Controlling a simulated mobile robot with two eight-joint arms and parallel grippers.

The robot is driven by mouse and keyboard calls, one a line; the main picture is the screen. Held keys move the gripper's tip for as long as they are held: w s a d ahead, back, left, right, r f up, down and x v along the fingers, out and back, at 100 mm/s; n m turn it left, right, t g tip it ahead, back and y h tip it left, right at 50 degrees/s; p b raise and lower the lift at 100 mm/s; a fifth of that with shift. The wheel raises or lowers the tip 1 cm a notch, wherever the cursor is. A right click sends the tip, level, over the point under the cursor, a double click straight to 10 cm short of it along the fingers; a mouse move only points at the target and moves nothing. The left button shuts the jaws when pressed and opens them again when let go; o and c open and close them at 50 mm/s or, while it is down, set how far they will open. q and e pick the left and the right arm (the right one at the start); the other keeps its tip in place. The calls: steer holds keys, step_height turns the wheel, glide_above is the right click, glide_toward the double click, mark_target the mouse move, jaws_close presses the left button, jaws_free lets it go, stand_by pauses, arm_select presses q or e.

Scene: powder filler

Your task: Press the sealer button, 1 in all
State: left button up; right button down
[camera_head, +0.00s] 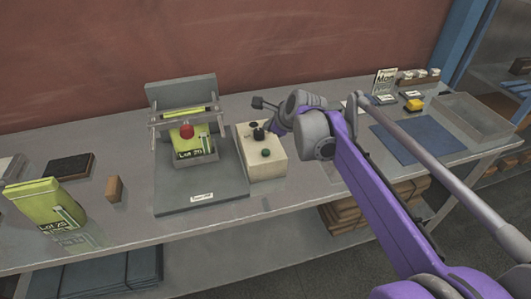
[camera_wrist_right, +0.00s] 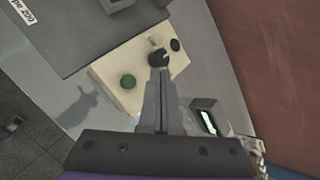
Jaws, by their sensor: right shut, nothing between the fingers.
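A cream control box (camera_head: 270,168) stands on the bench right of the grey sealer press (camera_head: 180,92). Its top carries a green button (camera_head: 266,153), a black knob (camera_head: 258,135) and a smaller black part behind it. In the right wrist view, the green button (camera_wrist_right: 128,81) lies left of my fingers and the black knob (camera_wrist_right: 158,59) is at their tips. My right gripper (camera_head: 275,132) is shut and empty, over the box's back right part. Whether it touches the knob I cannot tell. A green pouch (camera_head: 190,145) marked "Lot 20" sits in the press below a red ball. My left gripper is out of view.
Another green pouch (camera_head: 33,198), a wooden block (camera_head: 114,189) and a dark pad (camera_head: 71,167) are at the left. A blue mat (camera_head: 415,140) and a grey tray (camera_head: 475,117) are at the right. The bench front before the box is clear.

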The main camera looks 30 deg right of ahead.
mark_target(268, 153)
step_height(268, 153, down, 6)
steer(key=b, duration=0.3)
steer(key=shift+s+f, duration=0.1)
steer(key=shift+f, duration=0.05)
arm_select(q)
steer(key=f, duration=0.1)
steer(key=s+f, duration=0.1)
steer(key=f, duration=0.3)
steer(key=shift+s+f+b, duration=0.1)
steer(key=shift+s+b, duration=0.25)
arm_select(e)
steer(key=shift+f, duration=0.35)
stand_by(0.6)
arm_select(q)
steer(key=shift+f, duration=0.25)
arm_select(e)
steer(key=shift+f, duration=0.45)
